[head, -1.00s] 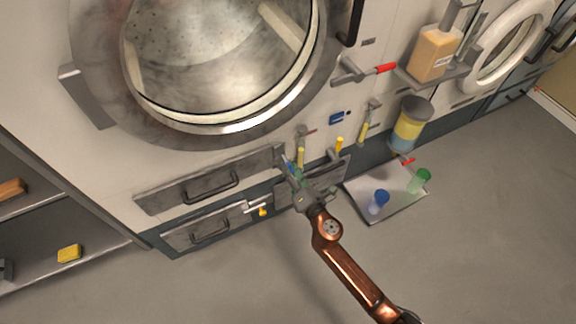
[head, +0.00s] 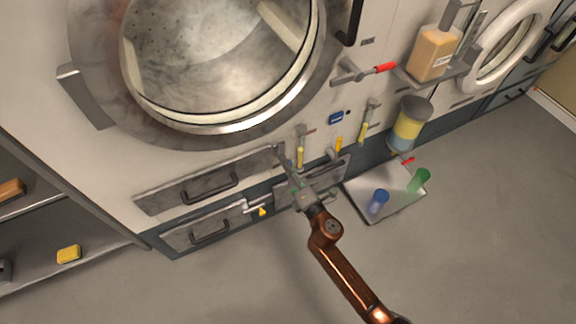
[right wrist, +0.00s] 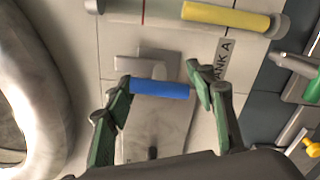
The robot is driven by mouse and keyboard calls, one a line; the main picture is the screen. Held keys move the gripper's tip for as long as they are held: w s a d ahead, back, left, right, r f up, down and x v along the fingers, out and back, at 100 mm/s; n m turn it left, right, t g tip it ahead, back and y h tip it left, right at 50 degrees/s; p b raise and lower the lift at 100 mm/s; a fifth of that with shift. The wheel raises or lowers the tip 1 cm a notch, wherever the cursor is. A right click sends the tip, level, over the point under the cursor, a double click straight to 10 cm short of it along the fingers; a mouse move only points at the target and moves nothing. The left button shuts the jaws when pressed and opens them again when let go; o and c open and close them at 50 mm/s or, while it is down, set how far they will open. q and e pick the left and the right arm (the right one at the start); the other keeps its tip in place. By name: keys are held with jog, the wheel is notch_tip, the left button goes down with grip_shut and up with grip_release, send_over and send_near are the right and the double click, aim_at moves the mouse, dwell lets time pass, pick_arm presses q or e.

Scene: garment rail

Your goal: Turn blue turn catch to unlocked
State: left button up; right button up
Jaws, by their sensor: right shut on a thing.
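The blue turn catch has a short blue bar handle (right wrist: 160,89) on a grey mount (right wrist: 147,60), seen in the right wrist view. The bar lies level across that picture. My right gripper (right wrist: 164,91) has its green fingers at the two ends of the bar and is shut on it. My left gripper is not in view.
Close by are yellow-handled levers (head: 300,158) and a lever with a yellow end (head: 262,211). A tray (head: 405,205) with a blue cup (head: 377,201) and a green cup (head: 418,181) lies to the right. A red-handled lever (head: 385,67) sits higher. The front floor is clear.

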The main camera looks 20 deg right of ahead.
jog(key=shift+f, duration=0.15)
jog(key=o, duration=1.1)
jog(key=shift+s, duration=0.15)
jog(key=s, duration=1.1)
jog(key=shift+s+d, duration=0.25)
jog(key=shift+s, duration=0.15)
